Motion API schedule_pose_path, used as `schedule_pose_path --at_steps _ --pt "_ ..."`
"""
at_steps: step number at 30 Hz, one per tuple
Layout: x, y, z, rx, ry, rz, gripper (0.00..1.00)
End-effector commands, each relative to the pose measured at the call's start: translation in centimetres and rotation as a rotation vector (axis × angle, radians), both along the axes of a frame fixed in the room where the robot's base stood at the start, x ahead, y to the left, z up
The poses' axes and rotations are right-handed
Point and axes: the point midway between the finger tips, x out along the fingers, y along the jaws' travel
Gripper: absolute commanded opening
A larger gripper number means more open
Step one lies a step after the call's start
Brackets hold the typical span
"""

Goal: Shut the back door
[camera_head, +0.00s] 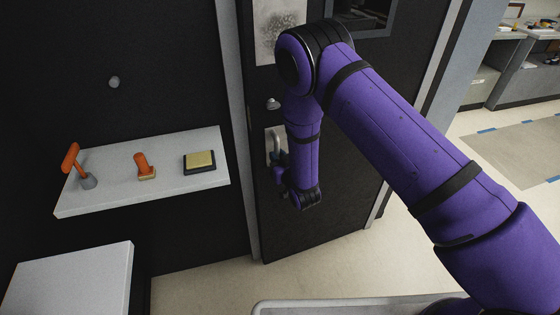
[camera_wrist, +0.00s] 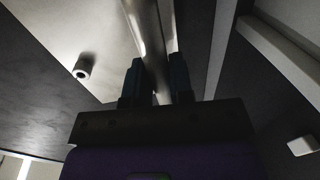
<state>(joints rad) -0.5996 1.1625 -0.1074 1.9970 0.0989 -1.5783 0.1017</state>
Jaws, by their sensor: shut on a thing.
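The black back door (camera_head: 340,215) stands in the middle of the head view, with a light frame to its left and a small window at its top. A metal pull handle (camera_head: 274,143) is mounted on a pale plate near the door's left edge, below a round lock. My gripper (camera_head: 278,172) is at the lower part of this handle, partly hidden by my purple wrist. In the wrist view, the two dark fingers (camera_wrist: 159,85) are on either side of the handle's metal bar (camera_wrist: 147,35), shut on it. The far edge of the door meets bright floor at the right.
A white shelf (camera_head: 120,190) left of the door holds an orange-handled tool (camera_head: 72,160), an orange stamp (camera_head: 143,165) and a yellow pad (camera_head: 199,161). A white surface (camera_head: 75,285) is below it. Open floor (camera_head: 410,240) lies right of the door.

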Motion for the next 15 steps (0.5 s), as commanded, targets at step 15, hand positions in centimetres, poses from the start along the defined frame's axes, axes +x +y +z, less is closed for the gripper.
schedule_pose_path --at_steps 15 --pt "2.3 -0.1 0.0 -0.005 -0.003 -0.017 0.0"
